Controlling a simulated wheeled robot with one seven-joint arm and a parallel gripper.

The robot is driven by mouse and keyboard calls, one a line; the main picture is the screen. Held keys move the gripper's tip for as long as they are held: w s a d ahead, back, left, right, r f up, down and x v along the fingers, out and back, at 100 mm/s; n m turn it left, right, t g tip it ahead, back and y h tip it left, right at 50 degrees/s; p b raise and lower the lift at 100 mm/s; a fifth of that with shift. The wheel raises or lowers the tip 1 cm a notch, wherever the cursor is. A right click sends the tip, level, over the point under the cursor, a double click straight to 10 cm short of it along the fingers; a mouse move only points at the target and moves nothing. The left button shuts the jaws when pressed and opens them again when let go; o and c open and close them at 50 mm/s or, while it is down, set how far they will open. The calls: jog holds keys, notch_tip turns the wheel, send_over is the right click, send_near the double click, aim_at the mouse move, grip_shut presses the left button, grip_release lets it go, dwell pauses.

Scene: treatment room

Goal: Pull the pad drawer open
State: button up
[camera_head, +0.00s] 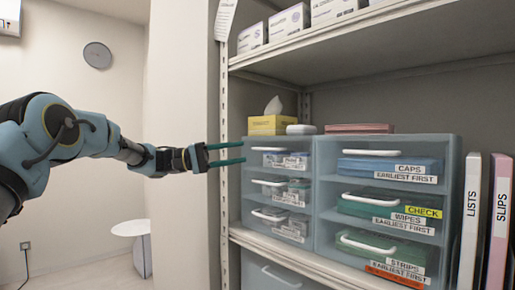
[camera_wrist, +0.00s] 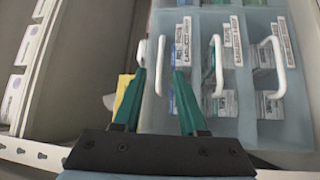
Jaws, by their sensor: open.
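A pale blue translucent drawer unit (camera_head: 314,180) stands on a shelf, with two columns of three drawers, all shut. The left column has a top drawer with a white handle (camera_head: 267,149), a middle one (camera_head: 268,183) and a bottom one (camera_head: 268,215). Their labels are too small to read, so I cannot tell which is the pad drawer. My gripper (camera_head: 243,153) is open and empty at the left column's top drawer. In the wrist view its green fingers (camera_wrist: 159,70) lie on either side of the nearest white handle (camera_wrist: 160,62); contact cannot be told.
The right column's drawers read CAPS (camera_head: 390,167), WIPES (camera_head: 395,205) and STRIPS (camera_head: 383,250). Binders (camera_head: 472,215) stand to the right. A yellow tissue box (camera_head: 268,125) sits on top of the unit. The shelf upright (camera_head: 224,150) is close to my gripper; boxes (camera_head: 290,22) line the upper shelf.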

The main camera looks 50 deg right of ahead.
aim_at(261, 149)
jog(key=shift+p+x, duration=0.85)
jog(key=shift+x, duration=2.3)
grip_shut()
